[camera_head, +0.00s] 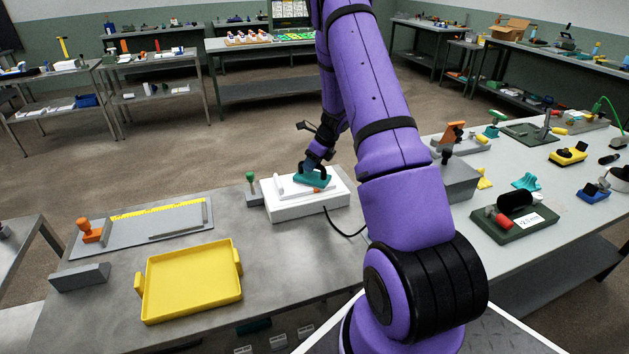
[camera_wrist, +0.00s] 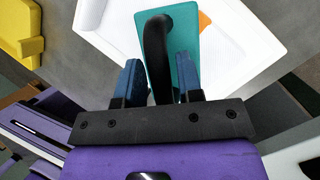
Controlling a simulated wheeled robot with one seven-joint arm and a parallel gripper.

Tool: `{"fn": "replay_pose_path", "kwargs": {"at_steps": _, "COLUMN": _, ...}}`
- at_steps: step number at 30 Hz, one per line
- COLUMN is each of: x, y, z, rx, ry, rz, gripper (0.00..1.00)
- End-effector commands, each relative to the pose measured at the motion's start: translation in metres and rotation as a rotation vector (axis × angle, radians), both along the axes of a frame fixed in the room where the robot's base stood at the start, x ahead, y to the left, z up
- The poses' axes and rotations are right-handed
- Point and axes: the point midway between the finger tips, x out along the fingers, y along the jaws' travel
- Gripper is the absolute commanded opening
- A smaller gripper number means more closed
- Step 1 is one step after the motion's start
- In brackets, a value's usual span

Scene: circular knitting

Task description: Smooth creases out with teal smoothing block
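The teal smoothing block (camera_head: 318,179) lies on the white raised platform (camera_head: 300,208) at the middle of the bench. In the wrist view it is a flat teal plate (camera_wrist: 183,38) with a curved black handle (camera_wrist: 157,50). My gripper (camera_head: 307,166) is right over the block. In the wrist view its two blue fingers (camera_wrist: 158,75) stand on either side of the handle. The gaps are very narrow, and I cannot tell whether the fingers press on it. A small orange mark (camera_wrist: 204,22) shows beside the block on the white surface. I cannot make out any creases.
A yellow tray (camera_head: 192,316) stands at the front left. Behind it is a grey board with a yellow ruler (camera_head: 158,209) and an orange-handled tool (camera_head: 92,230). A black cable runs from the platform.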

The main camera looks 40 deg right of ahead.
Motion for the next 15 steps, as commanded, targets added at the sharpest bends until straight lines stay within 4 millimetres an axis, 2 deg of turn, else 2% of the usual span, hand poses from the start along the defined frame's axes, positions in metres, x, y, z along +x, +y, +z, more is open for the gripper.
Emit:
{"fn": "replay_pose_path", "kwargs": {"at_steps": 2, "x": 0.0001, "y": 0.0000, "z": 0.0002, "rx": 0.000, "ry": 0.000, "rz": 0.000, "gripper": 0.34}}
{"fn": "replay_pose_path", "kwargs": {"at_steps": 6, "x": 0.0004, "y": 0.0000, "z": 0.0002, "rx": 0.000, "ry": -0.001, "rz": 0.000, "gripper": 0.04}}
{"fn": "replay_pose_path", "kwargs": {"at_steps": 7, "x": 0.0003, "y": 0.0000, "z": 0.0003, "rx": 0.000, "ry": -0.001, "rz": 0.000, "gripper": 0.00}}
{"fn": "replay_pose_path", "kwargs": {"at_steps": 15, "x": 0.0007, "y": 0.0000, "z": 0.0065, "rx": 0.000, "ry": -0.002, "rz": 0.000, "gripper": 0.00}}
